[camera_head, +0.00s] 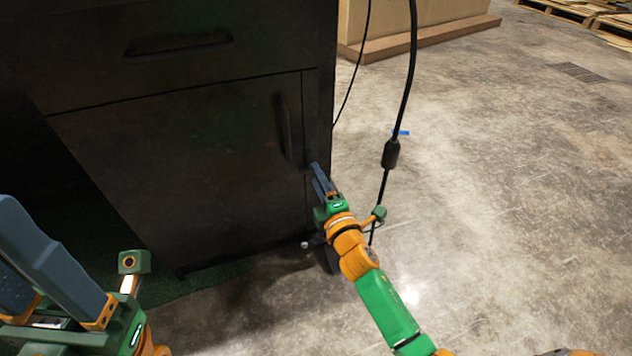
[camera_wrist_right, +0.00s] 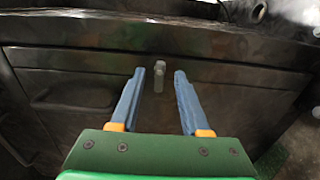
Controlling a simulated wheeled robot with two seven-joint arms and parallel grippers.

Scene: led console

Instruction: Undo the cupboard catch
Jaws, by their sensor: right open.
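The dark cupboard door (camera_head: 190,165) is closed, with a vertical bar handle (camera_head: 283,128) near its right edge. In the right wrist view, a small grey catch (camera_wrist_right: 159,76) stands out from the dark front. My right gripper (camera_head: 318,172) is at the right edge of the cupboard front. Its fingers (camera_wrist_right: 157,75) are spread, with the catch in line with the gap at their tips; I see no contact. The catch cannot be made out in the head view.
A drawer with a recessed pull (camera_head: 180,44) is above the door. A black cable (camera_head: 408,80) with a thick plug part (camera_head: 390,154) hangs just right of my right gripper. The concrete floor (camera_head: 520,200) to the right is clear. A green mat (camera_head: 215,275) lies below the cupboard.

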